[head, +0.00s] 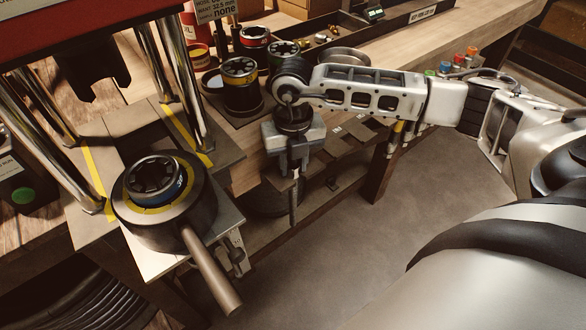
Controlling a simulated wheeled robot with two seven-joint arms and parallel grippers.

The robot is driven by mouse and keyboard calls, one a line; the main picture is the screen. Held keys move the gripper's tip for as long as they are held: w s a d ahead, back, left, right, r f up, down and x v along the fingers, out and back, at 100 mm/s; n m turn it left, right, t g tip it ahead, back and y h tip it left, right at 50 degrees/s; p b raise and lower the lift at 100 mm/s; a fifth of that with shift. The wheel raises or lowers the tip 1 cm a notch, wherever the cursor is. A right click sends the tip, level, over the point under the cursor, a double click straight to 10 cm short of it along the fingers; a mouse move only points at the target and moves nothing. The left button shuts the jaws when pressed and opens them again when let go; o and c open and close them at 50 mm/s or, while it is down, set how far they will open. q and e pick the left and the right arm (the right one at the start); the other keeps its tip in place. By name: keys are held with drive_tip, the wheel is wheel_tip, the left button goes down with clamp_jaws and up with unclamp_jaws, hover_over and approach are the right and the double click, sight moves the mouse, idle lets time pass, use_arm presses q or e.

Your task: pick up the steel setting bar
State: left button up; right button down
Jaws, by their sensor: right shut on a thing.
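My right gripper (294,168) points down at the front edge of the bench, right of the crimper. It is shut on a narrow grey upright bar, which I take to be the steel setting bar (293,204). The bar hangs below the fingers, over the gap in front of the bench. Its upper part is hidden by the gripper. My left gripper is not in view.
The crimper's plate at left carries a black ring with a blue-banded die (155,180) and a long handle (210,270) sticking out front. Banded die pots (240,85) stand behind my right wrist. A lower shelf (330,222) runs under the bench. Floor at right is clear.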

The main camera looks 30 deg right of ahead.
drive_tip(key=shift+w+r, duration=0.1)
drive_tip(key=shift+r, duration=0.15)
